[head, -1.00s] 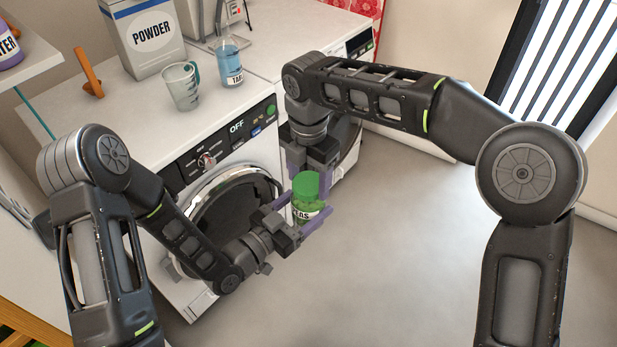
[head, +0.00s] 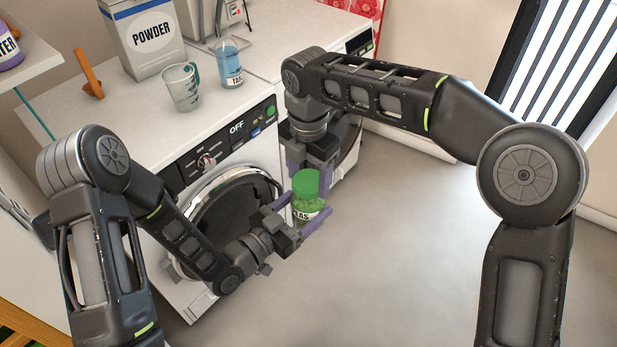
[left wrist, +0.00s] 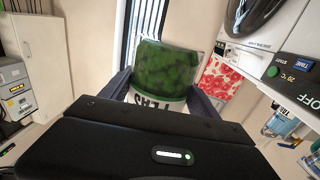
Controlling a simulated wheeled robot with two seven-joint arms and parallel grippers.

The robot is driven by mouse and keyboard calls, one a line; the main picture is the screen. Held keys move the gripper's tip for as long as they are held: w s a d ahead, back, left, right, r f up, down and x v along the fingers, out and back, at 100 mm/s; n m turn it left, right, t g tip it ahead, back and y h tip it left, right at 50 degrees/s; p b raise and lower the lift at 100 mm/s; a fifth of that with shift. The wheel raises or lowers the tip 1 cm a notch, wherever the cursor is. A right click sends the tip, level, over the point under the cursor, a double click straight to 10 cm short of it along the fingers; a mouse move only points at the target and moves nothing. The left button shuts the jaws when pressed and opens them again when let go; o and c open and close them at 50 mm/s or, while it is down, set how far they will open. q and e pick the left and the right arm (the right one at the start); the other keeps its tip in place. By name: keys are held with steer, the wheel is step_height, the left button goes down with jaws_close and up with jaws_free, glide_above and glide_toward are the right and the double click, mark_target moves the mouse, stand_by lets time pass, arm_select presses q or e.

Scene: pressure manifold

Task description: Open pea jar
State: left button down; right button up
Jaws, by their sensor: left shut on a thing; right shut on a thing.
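The pea jar (head: 303,213) is clear with green peas, a white label and a green lid (head: 306,182). It is held upright in the air in front of the washing machine. My left gripper (head: 306,220) is shut around the jar body from the left. My right gripper (head: 308,170) reaches down from above, with its fingers at the lid, shut on it. In the left wrist view the jar (left wrist: 165,70) sits between the left fingers, with part of its label visible.
The washing machine (head: 225,200) stands close behind the left forearm. On its top are a powder box (head: 150,40), a measuring cup (head: 181,87) and a blue bottle (head: 229,65). The floor (head: 400,250) to the right is clear.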

mark_target(308, 181)
steer(key=shift+r, duration=0.65)
steer(key=shift+r, duration=2.05)
